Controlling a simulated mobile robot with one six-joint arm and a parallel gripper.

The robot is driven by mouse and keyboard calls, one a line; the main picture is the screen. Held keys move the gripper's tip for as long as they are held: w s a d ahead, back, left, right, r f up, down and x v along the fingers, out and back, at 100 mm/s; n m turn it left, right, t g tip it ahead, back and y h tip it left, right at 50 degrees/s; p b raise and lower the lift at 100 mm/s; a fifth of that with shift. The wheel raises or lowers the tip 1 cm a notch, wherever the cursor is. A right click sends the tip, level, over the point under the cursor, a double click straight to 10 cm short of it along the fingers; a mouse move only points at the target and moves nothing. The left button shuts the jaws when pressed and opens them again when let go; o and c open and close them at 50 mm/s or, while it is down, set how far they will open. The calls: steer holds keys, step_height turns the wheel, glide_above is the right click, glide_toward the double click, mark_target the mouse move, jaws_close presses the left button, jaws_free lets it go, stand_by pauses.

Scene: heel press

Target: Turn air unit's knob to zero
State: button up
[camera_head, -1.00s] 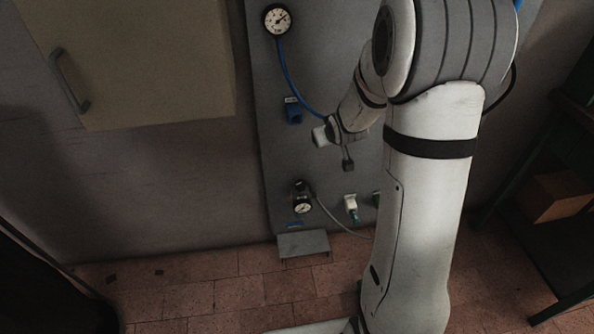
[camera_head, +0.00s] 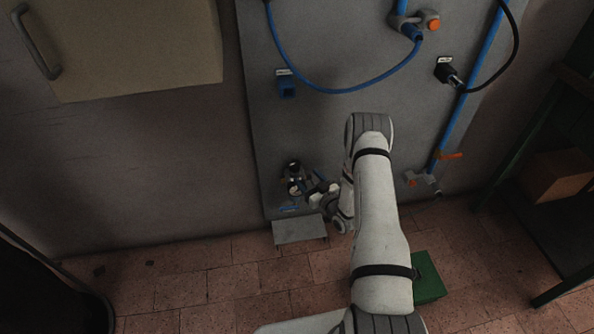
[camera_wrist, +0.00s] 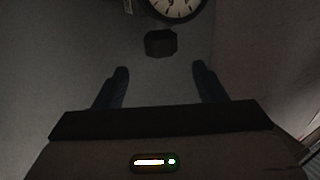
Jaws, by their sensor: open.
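The air unit (camera_head: 293,170) is a small dark body with a round gauge, low on the grey wall panel. My gripper (camera_head: 312,190) is beside it, close to its right side, and partly covers its lower part. In the wrist view a white-faced gauge (camera_wrist: 176,5) is cut off by the top edge. Below it is a short dark block (camera_wrist: 160,43), which looks like the unit's knob. My gripper (camera_wrist: 162,78) is open, with its two fingers apart and nothing between them. The dark block lies ahead of the gap, apart from the fingertips. Its pointer or marks cannot be made out.
A small grey shelf (camera_head: 299,229) stands below the unit. A blue hose (camera_head: 340,90) loops across the panel above. A blue pipe (camera_head: 462,110) with orange-handled valves runs at right. A green box (camera_head: 428,279) is on the floor beside my arm. A beige cabinet (camera_head: 120,50) hangs upper left.

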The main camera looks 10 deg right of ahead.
mark_target(299, 169)
steer(key=x, duration=0.7)
steer(key=shift+w+a+f+b, duration=0.1)
steer(key=shift+w+a+b, duration=0.15)
steer(key=shift+b, duration=0.05)
steer(key=c, duration=1)
steer(key=shift+o, duration=0.2)
steer(key=shift+d+y+b, duration=0.1)
steer(key=shift+y+b, duration=0.25)
steer(key=shift+y, duration=0.05)
